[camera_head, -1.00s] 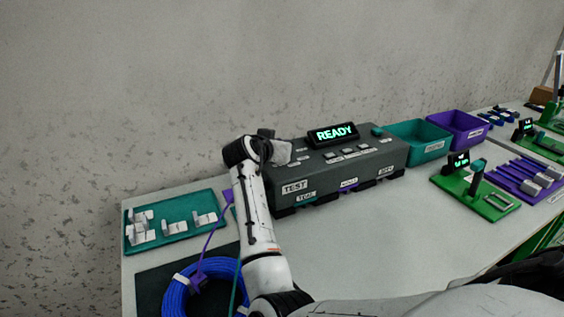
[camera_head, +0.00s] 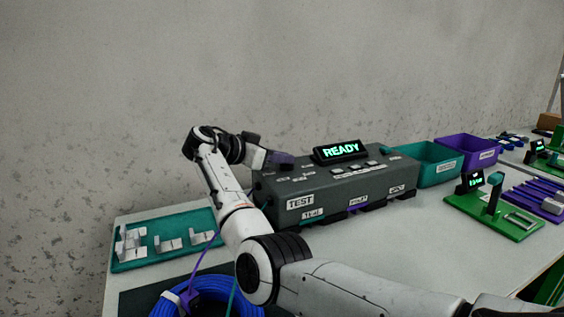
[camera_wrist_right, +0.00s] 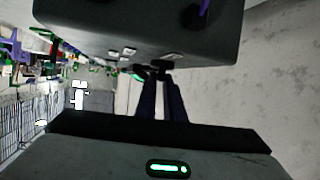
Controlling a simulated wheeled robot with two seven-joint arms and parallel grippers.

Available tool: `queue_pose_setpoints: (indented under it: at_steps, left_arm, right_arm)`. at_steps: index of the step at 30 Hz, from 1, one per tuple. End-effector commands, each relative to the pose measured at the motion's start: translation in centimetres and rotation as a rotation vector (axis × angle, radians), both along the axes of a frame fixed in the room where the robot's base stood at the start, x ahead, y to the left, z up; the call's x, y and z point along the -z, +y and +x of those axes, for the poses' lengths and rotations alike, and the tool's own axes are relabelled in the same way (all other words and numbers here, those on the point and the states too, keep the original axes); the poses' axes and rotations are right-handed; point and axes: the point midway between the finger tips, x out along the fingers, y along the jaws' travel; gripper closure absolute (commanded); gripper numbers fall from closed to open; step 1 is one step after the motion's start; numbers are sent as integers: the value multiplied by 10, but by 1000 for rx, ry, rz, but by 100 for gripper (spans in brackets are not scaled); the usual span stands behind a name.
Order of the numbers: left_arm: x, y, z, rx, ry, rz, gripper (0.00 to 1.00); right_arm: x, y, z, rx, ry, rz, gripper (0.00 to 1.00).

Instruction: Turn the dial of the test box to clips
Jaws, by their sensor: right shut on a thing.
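The dark grey test box (camera_head: 335,190) stands at the back of the table, with a lit display (camera_head: 341,151) reading READY and labelled rows on top. My right gripper (camera_head: 286,163) reaches over the box's left end from the left. Its dark fingers (camera_wrist_right: 160,98) are close together in the right wrist view, shut on the small dial at the box's top. The fingers hide most of the dial, so its pointer setting cannot be read. The box also fills the top of the right wrist view (camera_wrist_right: 140,28). My left gripper is not in view.
A teal tray (camera_head: 122,266) with white clips lies at left. A coiled blue cable (camera_head: 213,300) lies in front of it. Teal (camera_head: 427,176) and purple (camera_head: 473,164) bins stand right of the box. A green fixture (camera_head: 510,226) sits at right.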

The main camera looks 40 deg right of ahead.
Motion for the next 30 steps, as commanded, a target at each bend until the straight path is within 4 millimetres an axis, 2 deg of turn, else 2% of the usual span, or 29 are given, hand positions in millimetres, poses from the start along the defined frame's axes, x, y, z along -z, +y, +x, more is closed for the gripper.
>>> queue_pose_setpoints:
  at_steps: [14,15,18,27,30]
  left_arm:
    - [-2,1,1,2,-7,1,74]
    - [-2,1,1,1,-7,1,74]
    - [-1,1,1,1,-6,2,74]
    - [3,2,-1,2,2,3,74]
    - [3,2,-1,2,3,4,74]
  right_arm:
    - [4,0,0,10,4,8,100]
    - [4,0,0,10,4,8,90]
    - [4,0,0,10,4,7,73]
    - [2,0,0,9,2,3,73]
    - [-1,6,1,7,1,3,73]
